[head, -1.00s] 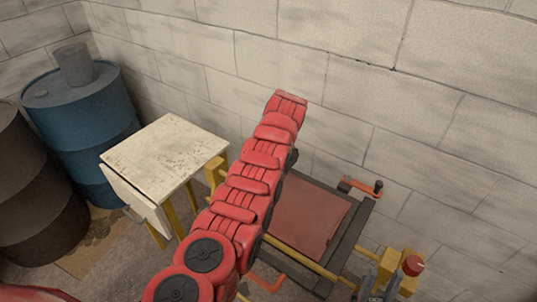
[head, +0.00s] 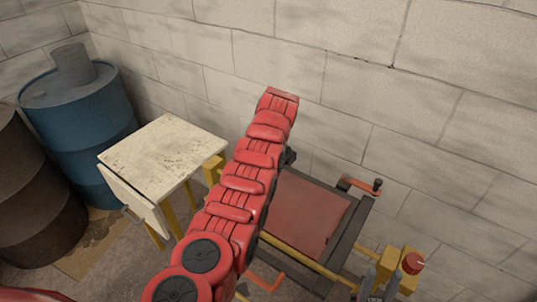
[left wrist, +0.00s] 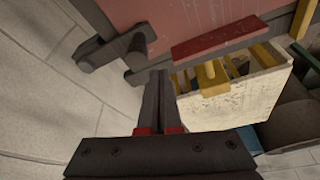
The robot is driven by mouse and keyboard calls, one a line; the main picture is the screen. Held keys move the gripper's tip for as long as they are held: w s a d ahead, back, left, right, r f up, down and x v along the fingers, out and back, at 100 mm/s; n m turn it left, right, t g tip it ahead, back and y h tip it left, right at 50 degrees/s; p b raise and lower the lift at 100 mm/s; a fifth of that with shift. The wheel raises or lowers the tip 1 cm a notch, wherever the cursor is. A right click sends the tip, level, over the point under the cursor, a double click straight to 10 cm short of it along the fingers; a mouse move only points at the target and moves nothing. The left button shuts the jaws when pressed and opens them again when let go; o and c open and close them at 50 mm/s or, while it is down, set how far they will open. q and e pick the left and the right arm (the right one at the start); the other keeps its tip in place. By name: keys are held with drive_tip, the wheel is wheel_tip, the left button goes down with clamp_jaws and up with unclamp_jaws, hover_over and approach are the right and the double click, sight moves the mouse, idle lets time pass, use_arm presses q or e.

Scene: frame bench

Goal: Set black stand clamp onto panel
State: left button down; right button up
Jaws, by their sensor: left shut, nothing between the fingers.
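The red panel (head: 308,215) lies in a dark frame (head: 352,225), partly hidden by my red left arm. It also shows at the top of the left wrist view (left wrist: 160,12). My left gripper (left wrist: 158,75) is shut and empty, close to the frame's edge in the wrist view; the arm hides it in the head view. Dark clamp-like pieces (left wrist: 105,50) sit beside the panel; I cannot tell which is the black stand clamp.
A red-orange handle with a dark knob (head: 360,187) sits at the frame's far corner. A red knob (head: 412,263) tops a yellow post at right. A worn white-topped table (head: 160,150) and blue drum (head: 80,115) stand left. A block wall (head: 330,60) closes the back.

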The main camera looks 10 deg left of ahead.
use_arm(q)
drive_tip(key=shift+w+a+f, duration=0.1)
drive_tip(key=shift+w+a, duration=0.05)
drive_tip(key=shift+a, duration=0.45)
drive_tip(key=shift+w+a, duration=0.1)
drive_tip(key=shift+a, duration=0.5)
drive_tip(key=d+r+b, duration=0.1)
drive_tip(key=d+r, duration=0.2)
drive_tip(key=r, duration=0.6)
drive_tip(key=shift+s+d+r+b, duration=0.15)
drive_tip(key=shift+s+r+b, duration=0.1)
drive_tip(key=shift+r+b, duration=0.1)
